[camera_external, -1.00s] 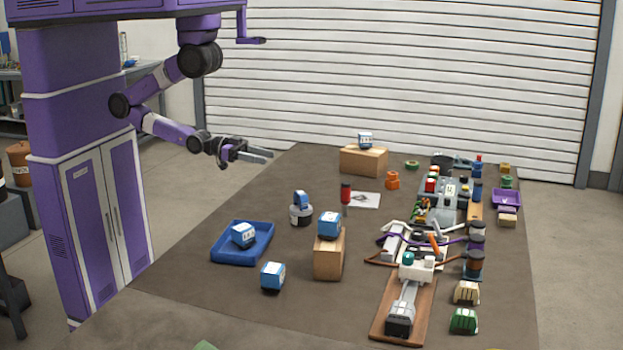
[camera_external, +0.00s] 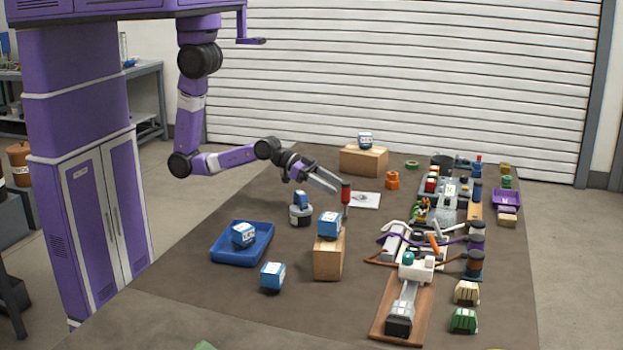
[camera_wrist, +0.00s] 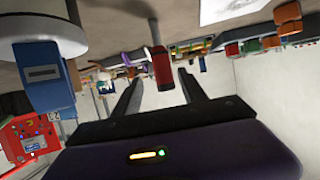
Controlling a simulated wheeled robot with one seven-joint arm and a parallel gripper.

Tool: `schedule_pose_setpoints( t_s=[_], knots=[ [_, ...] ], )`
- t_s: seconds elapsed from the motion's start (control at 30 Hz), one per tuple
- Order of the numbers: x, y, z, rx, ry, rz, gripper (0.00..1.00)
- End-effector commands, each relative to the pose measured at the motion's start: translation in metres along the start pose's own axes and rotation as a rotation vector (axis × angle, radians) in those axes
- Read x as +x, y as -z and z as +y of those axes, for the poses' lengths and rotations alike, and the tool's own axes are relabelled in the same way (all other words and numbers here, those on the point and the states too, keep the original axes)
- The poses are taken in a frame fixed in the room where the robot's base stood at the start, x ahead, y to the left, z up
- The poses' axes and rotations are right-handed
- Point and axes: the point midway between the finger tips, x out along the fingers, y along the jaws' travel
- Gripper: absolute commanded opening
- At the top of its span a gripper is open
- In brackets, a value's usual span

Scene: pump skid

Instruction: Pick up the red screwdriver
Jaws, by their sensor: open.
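The red screwdriver (camera_external: 346,193) stands upright on the table beside a white sheet, its red handle with a dark top and its shaft pointing down. In the wrist view its red handle (camera_wrist: 161,68) shows just beyond and between the two fingers. My gripper (camera_external: 338,188) is low over the table, its fingertips right by the handle on its left side. In the wrist view my gripper (camera_wrist: 158,85) is open, with the fingers apart and nothing clearly clamped between them. Whether a finger touches the handle I cannot tell.
A cardboard box (camera_external: 328,258) carries a blue and white block (camera_external: 329,224). Another cardboard box (camera_external: 363,160) stands behind. A blue tray (camera_external: 262,247) lies to the left. The pump assembly (camera_external: 405,290) fills the right side.

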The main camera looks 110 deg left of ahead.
Motion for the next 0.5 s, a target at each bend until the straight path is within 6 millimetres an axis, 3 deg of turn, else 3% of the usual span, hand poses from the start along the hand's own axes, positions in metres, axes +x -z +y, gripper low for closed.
schedule_pose_setpoints(
  t_s=[0.13,0.5],
  knots=[
    [0.005,-0.007,0.001,0.007,-0.005,-0.029,0.50],
    [0.044,0.000,-0.003,0.008,-0.004,-0.025,0.50]
  ],
)
